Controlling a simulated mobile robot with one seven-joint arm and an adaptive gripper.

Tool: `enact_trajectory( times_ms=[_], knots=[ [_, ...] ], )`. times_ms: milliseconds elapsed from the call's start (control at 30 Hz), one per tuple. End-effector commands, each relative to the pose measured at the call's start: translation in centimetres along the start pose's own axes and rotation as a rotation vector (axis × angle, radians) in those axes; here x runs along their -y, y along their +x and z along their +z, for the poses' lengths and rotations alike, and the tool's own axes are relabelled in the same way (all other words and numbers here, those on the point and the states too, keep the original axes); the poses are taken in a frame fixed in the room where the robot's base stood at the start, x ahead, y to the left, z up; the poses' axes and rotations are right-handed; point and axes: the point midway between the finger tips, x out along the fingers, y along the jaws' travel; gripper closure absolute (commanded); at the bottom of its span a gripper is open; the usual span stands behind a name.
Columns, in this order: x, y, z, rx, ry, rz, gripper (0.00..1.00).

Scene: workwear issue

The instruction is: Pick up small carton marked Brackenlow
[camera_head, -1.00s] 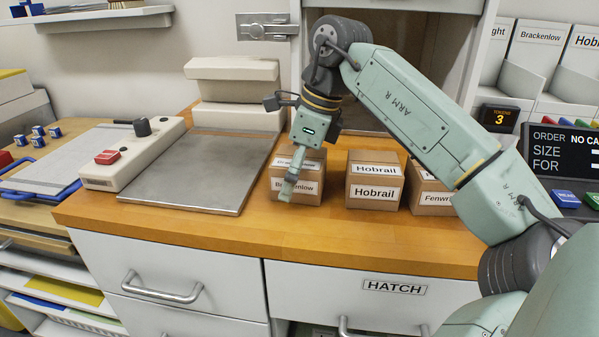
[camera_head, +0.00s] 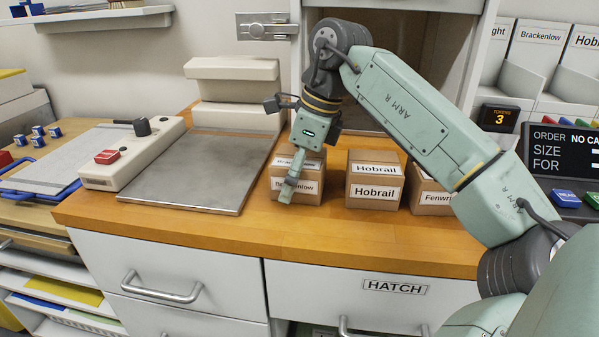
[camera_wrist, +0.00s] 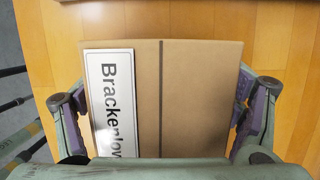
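The small brown carton marked Brackenlow (camera_head: 313,190) stands on the wooden counter, leftmost of the row of cartons. My gripper (camera_head: 290,190) is over it, pointing down, with one finger in front of its face and partly covering the label. In the wrist view the carton's top (camera_wrist: 195,100), with a white Brackenlow label and a dark seam, lies between the spread fingers of my gripper (camera_wrist: 163,105). One finger is at each side, very close to the carton's edges. Firm contact on either side is not clear to see.
A Hobrail carton (camera_head: 374,168) stands just to the right, with a Fenwr… carton (camera_head: 432,200) beyond it, partly behind my arm. A grey metal plate (camera_head: 200,175) lies to the left. Cream boxes (camera_head: 235,95) are stacked behind. The counter's front strip (camera_head: 330,233) is clear.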

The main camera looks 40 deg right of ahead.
Motion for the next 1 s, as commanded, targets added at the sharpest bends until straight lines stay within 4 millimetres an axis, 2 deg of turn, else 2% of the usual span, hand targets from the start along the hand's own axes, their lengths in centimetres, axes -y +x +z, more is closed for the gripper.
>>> enact_trajectory(
  times_ms=[67,567,833,1000],
  knots=[
    [0.0,0.0,0.0,0.000,0.000,0.000,0.23],
    [0.0,0.1,0.0,-0.001,0.000,0.001,0.56],
    [0.0,-0.3,0.1,-0.001,0.001,0.000,0.57],
    [0.1,-2.5,0.8,0.000,0.000,-0.002,0.57]
  ],
)
